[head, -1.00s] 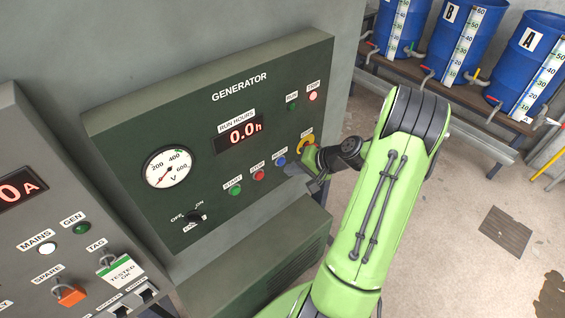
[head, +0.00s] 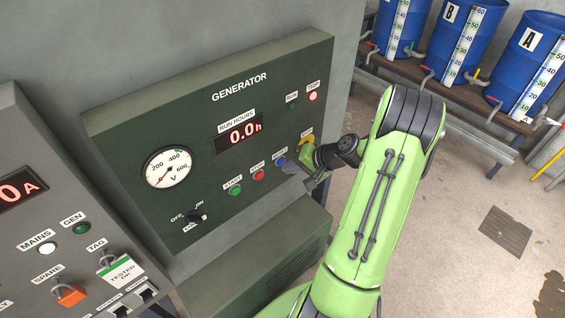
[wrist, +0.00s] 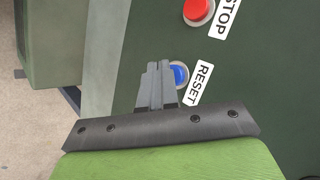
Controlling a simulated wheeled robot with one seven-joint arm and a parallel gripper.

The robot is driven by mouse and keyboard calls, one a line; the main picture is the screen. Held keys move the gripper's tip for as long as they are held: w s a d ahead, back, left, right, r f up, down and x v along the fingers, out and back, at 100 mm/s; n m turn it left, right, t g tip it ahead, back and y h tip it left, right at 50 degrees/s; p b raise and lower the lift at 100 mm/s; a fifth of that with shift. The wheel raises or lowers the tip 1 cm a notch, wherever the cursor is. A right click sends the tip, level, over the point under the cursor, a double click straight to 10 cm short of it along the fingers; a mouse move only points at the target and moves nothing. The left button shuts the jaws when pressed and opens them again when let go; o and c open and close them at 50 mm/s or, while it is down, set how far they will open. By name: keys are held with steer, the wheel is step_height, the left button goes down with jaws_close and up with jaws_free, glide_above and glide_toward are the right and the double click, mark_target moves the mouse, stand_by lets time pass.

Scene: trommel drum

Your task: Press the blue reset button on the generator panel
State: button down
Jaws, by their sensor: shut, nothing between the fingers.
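The blue reset button (head: 280,162) is at the right end of the lower button row on the dark green generator panel (head: 220,180). In the wrist view the blue button (wrist: 181,74) shows partly behind my fingertips, beside its RESET label (wrist: 202,83). My gripper (head: 290,168) is shut and empty, with its tips at the button's right side in the head view. In the wrist view the shut fingertips (wrist: 159,66) overlap the button's left edge. I cannot tell whether they touch it.
A red stop button (head: 259,175) and a green start button (head: 235,190) sit to the left. A yellow-ringed stop control (head: 307,137) is just above my gripper. The red trip lamp (head: 312,96) is lit. Blue drums (head: 535,60) stand at the back right.

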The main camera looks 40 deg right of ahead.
steer(key=shift+w, duration=0.4)
steer(key=shift+s, duration=0.15)
stand_by(0.4)
steer(key=shift+s, duration=0.75)
steer(key=shift+s, duration=0.1)
steer(key=s+b, duration=0.1)
steer(key=s, duration=0.3)
steer(key=shift+s+d, duration=0.1)
steer(key=shift+s, duration=0.3)
stand_by(0.3)
